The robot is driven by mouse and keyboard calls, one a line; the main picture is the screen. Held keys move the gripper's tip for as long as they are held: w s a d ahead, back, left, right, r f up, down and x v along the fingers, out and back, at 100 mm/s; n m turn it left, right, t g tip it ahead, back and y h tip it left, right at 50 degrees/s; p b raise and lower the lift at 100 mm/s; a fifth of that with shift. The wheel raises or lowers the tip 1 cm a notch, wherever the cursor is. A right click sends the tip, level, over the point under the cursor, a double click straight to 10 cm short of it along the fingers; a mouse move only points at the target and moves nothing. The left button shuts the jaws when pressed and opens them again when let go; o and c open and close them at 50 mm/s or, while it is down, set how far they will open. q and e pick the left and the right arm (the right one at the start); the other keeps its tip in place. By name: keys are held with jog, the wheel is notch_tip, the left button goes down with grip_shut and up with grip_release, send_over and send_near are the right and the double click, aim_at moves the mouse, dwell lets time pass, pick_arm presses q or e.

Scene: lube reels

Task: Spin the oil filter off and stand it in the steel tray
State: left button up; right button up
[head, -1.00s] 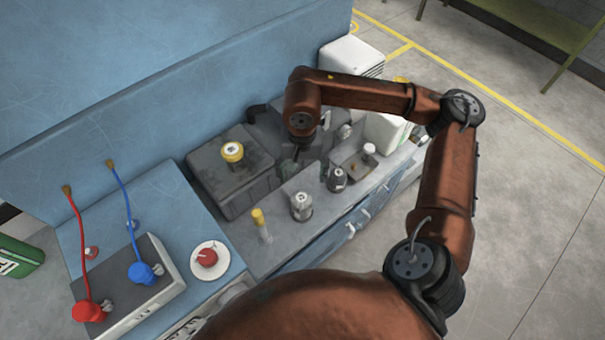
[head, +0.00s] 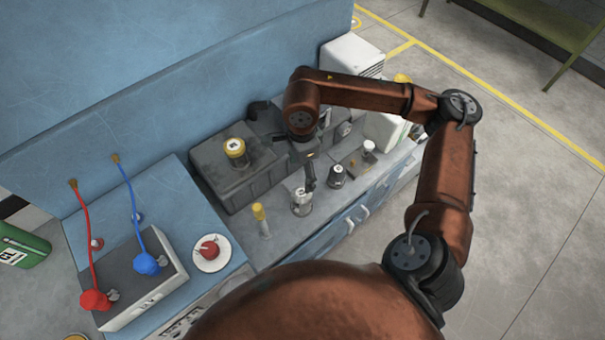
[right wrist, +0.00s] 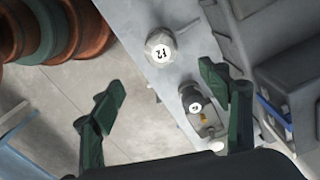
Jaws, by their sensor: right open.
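A yellow-banded cylinder with a labelled top (head: 235,150) stands on a dark grey block (head: 220,180); it may be the oil filter, but I cannot be sure. A silver canister (head: 301,205) stands on the bench, and its labelled top also shows in the right wrist view (right wrist: 160,47). A dark jar (head: 337,177) stands to its right. A shallow tray (head: 356,162), perhaps the steel one, lies beyond the jar. My left gripper is out of view.
A yellow-topped bottle (head: 260,218) stands near the bench's front edge. A white plate (head: 211,265) with a red item lies to the left. Red (head: 95,299) and blue (head: 148,264) hose ends rest on a grey box. A blue wall (head: 190,70) rises behind.

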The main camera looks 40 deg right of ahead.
notch_tip(320, 180, down, 3)
jog(key=m+p, duration=0.7)
jog(key=m, duration=0.2)
jog(key=m+p, duration=0.4)
jog(key=m, duration=0.3)
send_over(302, 194)
notch_tip(302, 194, down, 4)
jog(key=shift+w+f, duration=0.1)
jog(key=shift+f, duration=0.15)
jog(key=shift+f+m, duration=0.5)
jog(key=shift+f, duration=0.15)
notch_tip(302, 194, down, 7)
jog(key=shift+f, duration=0.2)
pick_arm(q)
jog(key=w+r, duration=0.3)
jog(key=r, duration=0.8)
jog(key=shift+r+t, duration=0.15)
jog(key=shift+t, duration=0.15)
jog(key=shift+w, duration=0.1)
